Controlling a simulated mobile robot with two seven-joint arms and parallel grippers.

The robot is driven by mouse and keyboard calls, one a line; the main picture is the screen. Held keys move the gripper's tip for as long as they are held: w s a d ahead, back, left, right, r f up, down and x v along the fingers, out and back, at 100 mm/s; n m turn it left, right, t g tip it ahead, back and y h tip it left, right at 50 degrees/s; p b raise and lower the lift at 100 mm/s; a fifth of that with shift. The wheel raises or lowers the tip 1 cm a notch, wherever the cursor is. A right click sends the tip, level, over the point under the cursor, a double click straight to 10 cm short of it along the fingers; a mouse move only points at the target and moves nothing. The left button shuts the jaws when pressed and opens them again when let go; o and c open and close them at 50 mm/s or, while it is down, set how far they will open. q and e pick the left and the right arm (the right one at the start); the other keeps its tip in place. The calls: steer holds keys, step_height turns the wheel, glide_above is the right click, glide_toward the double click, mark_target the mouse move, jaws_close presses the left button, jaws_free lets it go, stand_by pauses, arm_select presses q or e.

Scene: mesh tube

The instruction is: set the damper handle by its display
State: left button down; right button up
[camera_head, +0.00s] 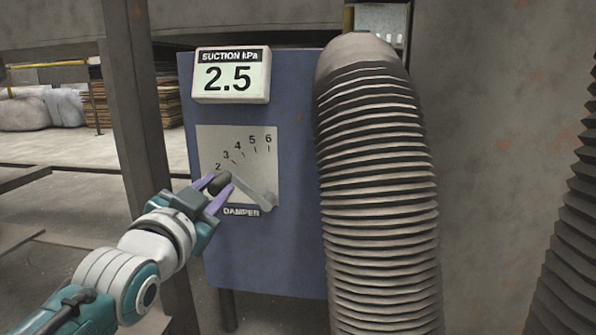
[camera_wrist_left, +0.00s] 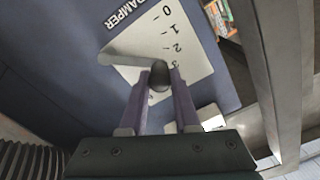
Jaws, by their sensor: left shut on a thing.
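The white display (camera_head: 231,76) at the top of the blue panel reads "SUCTION kPa 2.5". Below it is the white damper scale plate (camera_head: 250,140); 2 to 6 show in the head view. The lower numbers are hidden there, but 0, 1 and 2 show in the wrist view. The damper handle (camera_head: 252,192) is a pale lever with a dark knob (camera_wrist_left: 160,76), slanting up-left from its pivot, its end near the 2 and 3 side. My left gripper (camera_head: 219,184) is shut on the knob, its purple fingers on either side. My right gripper is not in view.
A thick ribbed hose (camera_head: 375,190) runs down just right of the blue panel (camera_head: 265,255). A grey post (camera_head: 140,100) stands to the left, close to my left arm. Stacked boards (camera_head: 165,105) and pale sacks (camera_head: 40,108) are far behind.

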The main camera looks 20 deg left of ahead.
arm_select(q)
steer(key=shift+d+r+m, duration=0.15)
steer(key=shift+r+m, duration=0.1)
steer(key=shift+m, duration=0.05)
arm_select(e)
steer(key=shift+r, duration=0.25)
arm_select(q)
steer(key=c, duration=0.6)
jaws_free()
steer(key=shift+f, duration=0.1)
steer(key=shift+s+p, duration=0.3)
steer(key=shift+p, duration=0.05)
steer(key=p+v, duration=0.5)
steer(key=v, duration=0.4)
steer(key=shift+s, duration=0.2)
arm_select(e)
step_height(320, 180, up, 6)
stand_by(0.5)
